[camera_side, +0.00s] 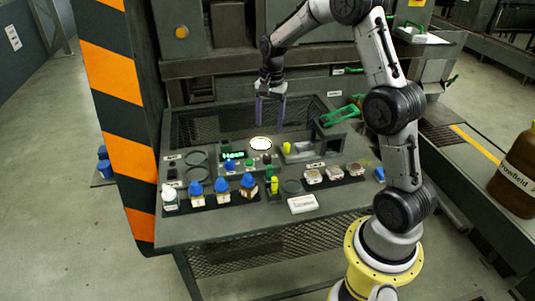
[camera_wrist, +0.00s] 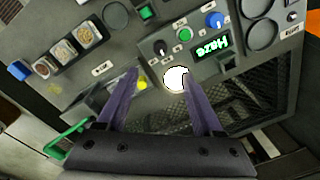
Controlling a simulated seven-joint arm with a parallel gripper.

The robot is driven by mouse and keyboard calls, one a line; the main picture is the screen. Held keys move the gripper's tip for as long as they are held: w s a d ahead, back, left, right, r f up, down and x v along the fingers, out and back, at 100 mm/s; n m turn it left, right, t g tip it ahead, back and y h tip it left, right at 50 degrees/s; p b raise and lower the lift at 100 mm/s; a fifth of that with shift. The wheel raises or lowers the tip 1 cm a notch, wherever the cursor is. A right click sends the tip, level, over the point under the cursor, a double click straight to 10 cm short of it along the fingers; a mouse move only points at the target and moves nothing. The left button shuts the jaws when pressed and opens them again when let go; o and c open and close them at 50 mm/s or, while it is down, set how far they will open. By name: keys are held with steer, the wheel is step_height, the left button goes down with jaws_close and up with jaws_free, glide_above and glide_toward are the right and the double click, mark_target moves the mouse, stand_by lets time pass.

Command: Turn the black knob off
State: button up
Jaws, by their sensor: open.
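The black knob (camera_wrist: 161,47) is small and round and sits on the grey panel, beside a green button (camera_wrist: 184,34) and a blue knob (camera_wrist: 214,19). In the side view the black knob (camera_side: 267,160) is tiny; its setting is too small to read surely. My gripper (camera_wrist: 160,73) has long purple fingers, spread apart with nothing between them. In the wrist view the black knob lies just beyond the fingertips, between their lines. In the side view my gripper (camera_side: 270,110) hangs above the back of the panel, clear of the knob, pointing down.
A white lit disc (camera_side: 260,143) and a green display (camera_side: 232,155) are near the knob. Blue-capped bottles (camera_side: 222,192) and sample dishes (camera_side: 334,173) stand along the front. A green-handled drawer (camera_side: 340,117) is at right.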

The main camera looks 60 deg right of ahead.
mark_target(267, 156)
steer(key=f, duration=1.3)
steer(key=shift+w+a+f, duration=0.1)
steer(key=shift+w+f, duration=0.05)
steer(key=shift+w, duration=0.1)
jaws_close()
